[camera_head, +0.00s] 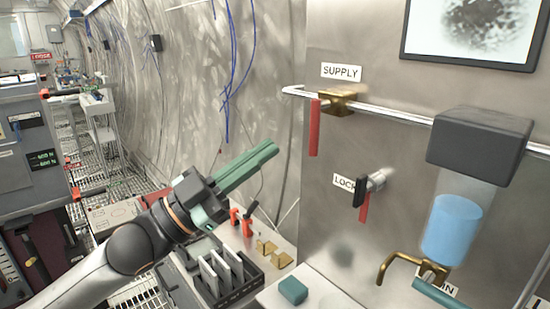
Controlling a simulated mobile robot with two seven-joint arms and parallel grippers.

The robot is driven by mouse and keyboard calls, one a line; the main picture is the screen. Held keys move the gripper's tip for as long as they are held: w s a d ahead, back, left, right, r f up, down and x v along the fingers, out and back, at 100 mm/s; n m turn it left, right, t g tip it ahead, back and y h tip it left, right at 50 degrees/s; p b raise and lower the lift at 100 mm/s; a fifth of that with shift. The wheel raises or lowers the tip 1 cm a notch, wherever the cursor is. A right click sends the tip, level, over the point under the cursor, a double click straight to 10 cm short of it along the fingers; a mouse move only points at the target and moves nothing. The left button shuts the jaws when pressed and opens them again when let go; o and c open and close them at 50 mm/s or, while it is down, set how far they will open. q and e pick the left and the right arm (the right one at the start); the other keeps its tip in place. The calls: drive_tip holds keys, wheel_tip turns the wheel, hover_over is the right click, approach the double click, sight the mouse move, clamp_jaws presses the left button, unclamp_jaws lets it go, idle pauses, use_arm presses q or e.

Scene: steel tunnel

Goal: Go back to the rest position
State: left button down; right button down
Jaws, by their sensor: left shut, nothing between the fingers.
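My left gripper (268,152) is in the middle of the view, on the arm that comes in from the lower left. Its long green fingers are closed together and hold nothing. They point up and to the right, in front of the tunnel wall and left of the steel panel (335,195). The fingers appear apart from the panel and its valves. My right gripper is not in view.
The panel carries a SUPPLY valve (338,102) with a red handle, a LOCK valve (375,183), and a tank of blue liquid (453,228) above a brass spout (385,263). A black rack (232,295) and a teal block (293,290) lie below. Grey equipment (30,150) stands left.

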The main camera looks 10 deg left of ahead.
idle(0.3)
use_arm(q)
wheel_tip(320, 180, down, 29)
drive_tip(key=w+a+n+t+y, duration=0.1)
drive_tip(key=w+a+n+y, duration=0.1)
drive_tip(key=n+y, duration=0.75)
drive_tip(key=s+a+f+n+g+y, duration=0.1)
drive_tip(key=s+f+n+g+y, duration=0.1)
drive_tip(key=s+f, duration=0.8)
drive_tip(key=s+a+f+n+g+y, duration=0.1)
drive_tip(key=s+f+g+y, duration=0.3)
drive_tip(key=s+f, duration=0.6)
wheel_tip(320, 180, down, 8)
drive_tip(key=shift+f+n+g, duration=0.1)
drive_tip(key=shift+n+g, duration=0.25)
drive_tip(key=shift+g, duration=0.25)
